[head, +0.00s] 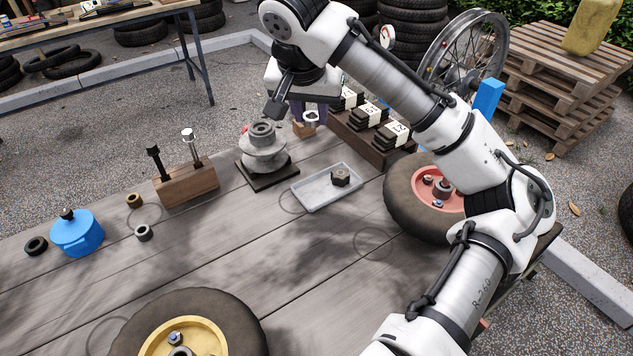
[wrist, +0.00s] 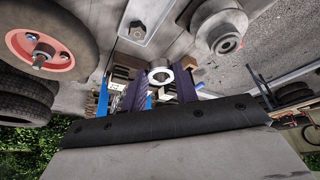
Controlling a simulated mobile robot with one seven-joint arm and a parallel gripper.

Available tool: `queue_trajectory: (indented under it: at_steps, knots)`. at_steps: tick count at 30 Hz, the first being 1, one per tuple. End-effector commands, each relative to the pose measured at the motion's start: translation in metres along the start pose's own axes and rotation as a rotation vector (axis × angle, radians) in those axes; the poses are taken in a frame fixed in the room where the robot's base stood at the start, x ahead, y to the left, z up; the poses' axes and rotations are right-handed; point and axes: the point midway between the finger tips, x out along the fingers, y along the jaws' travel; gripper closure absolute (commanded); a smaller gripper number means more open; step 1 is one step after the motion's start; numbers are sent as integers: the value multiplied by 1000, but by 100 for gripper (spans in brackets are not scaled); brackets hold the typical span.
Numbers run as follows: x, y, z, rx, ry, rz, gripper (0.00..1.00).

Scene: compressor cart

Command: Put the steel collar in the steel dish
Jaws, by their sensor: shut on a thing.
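A bright silver ring, the steel collar (head: 311,117), is held between the fingers of my gripper (head: 309,121). In the wrist view the collar (wrist: 160,76) sits between the purple fingers of my gripper (wrist: 160,84), its hole visible. The gripper is in the air beyond the back edge of the steel dish (head: 316,192), near the stepped pulley. The dish is a shallow grey rectangular tray on the bench with a dark hex nut (head: 340,177) in it. It also shows at the top of the wrist view (wrist: 150,14).
The stepped grey pulley (head: 263,150) stands left of the dish. A wooden block with two posts (head: 187,185), a blue pot (head: 77,233) and loose rings (head: 143,232) are farther left. A red-hubbed wheel (head: 420,195) lies right of the dish.

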Motion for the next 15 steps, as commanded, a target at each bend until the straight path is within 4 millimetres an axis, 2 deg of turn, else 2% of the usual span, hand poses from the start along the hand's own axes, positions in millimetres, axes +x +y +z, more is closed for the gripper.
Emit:
queue_trajectory:
  at_steps: [9, 15]
  knots:
    - [81, 0, 35, -1, -7, -4, 98]
    - [120, 0, 51, -1, -4, -3, 98]
